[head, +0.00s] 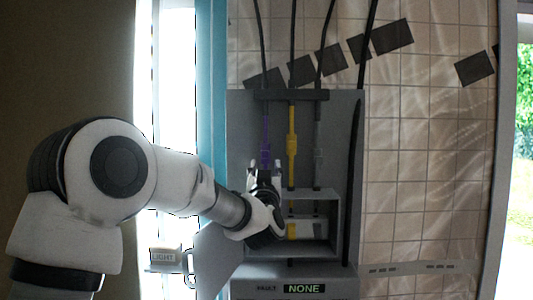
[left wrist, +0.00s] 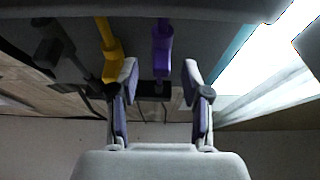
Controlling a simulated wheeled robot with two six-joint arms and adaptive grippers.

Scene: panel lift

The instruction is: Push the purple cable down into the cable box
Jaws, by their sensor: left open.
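The purple cable (head: 266,135) hangs from the top bar of the grey cable box (head: 340,130), left of the yellow cable (head: 292,130). My left gripper (head: 265,168) is open at the lower end of the purple cable and hides what lies below it. In the left wrist view the purple cable (left wrist: 162,45) hangs between the two spread fingers of my gripper (left wrist: 160,75), apart from both; the yellow cable (left wrist: 107,40) is near the left finger. My right gripper is not in view.
A grey cable (head: 318,140) hangs right of the yellow one. The box's lower compartment has a raised frame (head: 338,225) and an open door (head: 212,258) at left. A display (head: 304,289) below reads "NONE". A tiled wall (head: 425,150) is at right.

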